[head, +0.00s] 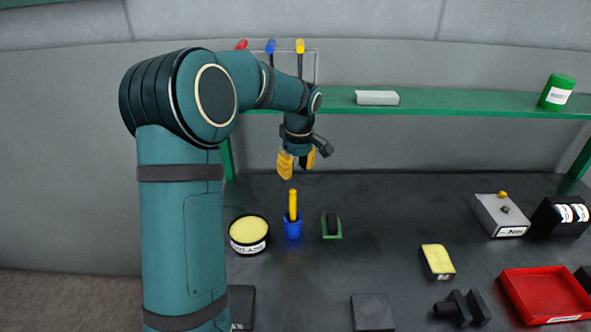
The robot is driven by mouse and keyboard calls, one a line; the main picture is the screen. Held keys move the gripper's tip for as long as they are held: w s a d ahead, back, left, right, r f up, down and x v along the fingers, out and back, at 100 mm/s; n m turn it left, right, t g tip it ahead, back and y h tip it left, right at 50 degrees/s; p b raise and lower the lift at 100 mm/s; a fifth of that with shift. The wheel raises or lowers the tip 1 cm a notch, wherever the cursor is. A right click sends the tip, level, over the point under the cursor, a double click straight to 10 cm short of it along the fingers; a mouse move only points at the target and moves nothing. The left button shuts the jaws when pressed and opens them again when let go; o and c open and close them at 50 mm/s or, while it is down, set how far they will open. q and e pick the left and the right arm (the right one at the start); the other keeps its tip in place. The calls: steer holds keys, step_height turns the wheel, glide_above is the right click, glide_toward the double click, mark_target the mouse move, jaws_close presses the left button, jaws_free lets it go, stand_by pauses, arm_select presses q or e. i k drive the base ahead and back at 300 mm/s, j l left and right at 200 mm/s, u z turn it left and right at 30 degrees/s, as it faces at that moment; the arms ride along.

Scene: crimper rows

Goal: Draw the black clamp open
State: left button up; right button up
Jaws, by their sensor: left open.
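The black clamp (461,308) is at the lower right of the head view, on the dark table. It shows two upright dark plates close together, with a short knob sticking out to the left. I cannot tell exactly how wide the gap between the plates is. My left gripper (297,166) hangs pointing down with yellow fingers apart and nothing between them. It is above and behind the blue cup, well to the left of the clamp and farther back. My right gripper is not in view.
A blue cup (293,228) holds an upright yellow stick (293,203) below my left gripper. A round yellow-topped tin (248,247), green-based block (332,227), yellow-topped block (437,261), dark block (373,312) and red tray (505,284) surround open table. A green shelf (450,101) runs behind.

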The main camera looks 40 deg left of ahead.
mark_target(456, 305)
steer(key=k+l, duration=0.8)
steer(key=l, duration=0.15)
